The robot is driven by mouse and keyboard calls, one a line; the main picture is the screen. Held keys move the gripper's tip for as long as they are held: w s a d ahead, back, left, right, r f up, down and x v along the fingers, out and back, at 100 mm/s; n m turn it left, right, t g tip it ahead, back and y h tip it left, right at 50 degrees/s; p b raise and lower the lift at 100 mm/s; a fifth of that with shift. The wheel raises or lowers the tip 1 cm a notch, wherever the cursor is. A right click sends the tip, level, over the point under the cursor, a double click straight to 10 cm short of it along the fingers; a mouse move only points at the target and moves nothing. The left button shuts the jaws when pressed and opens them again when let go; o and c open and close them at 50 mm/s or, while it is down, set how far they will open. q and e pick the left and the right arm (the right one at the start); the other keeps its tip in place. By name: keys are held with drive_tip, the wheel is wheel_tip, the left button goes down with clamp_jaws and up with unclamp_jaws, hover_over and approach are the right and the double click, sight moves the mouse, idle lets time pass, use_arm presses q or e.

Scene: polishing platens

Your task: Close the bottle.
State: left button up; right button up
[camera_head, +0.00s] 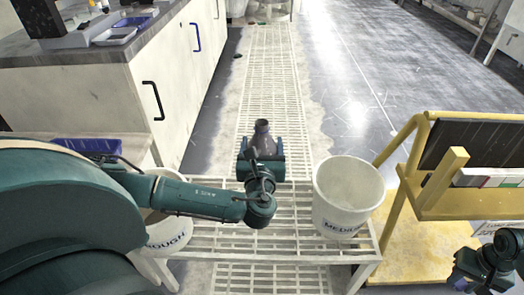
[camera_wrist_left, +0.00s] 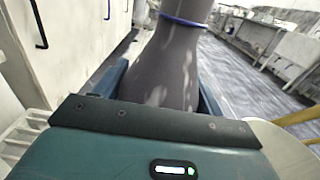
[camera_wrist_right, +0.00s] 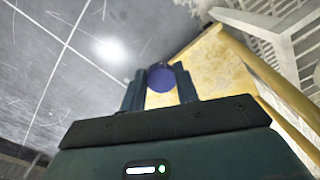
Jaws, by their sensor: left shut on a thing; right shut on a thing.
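A grey bottle (camera_head: 265,143) with a blue ring round its neck stands out beyond my left gripper (camera_head: 262,163), over the slatted bench. My left gripper is shut on its body; in the left wrist view the bottle (camera_wrist_left: 163,68) rises between the fingers, its top cut off by the frame. My right gripper (camera_wrist_right: 160,88) is shut on a round blue-purple cap (camera_wrist_right: 161,77), held at the fingertips. In the head view my right gripper (camera_head: 466,280) is low at the far right, well apart from the bottle; the cap is barely discernible there.
A white bucket marked MEDIUM (camera_head: 347,195) stands on the slatted bench (camera_head: 285,245) right of the bottle. A bucket marked ROUGH (camera_head: 168,236) is partly behind my left arm. A yellow frame (camera_head: 442,200) stands between the bench and my right gripper. A counter (camera_head: 120,55) is at left.

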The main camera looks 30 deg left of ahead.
use_arm(q)
drive_tip(key=shift+r, duration=0.2)
use_arm(e)
drive_tip(key=shift+r, duration=0.1)
idle(0.4)
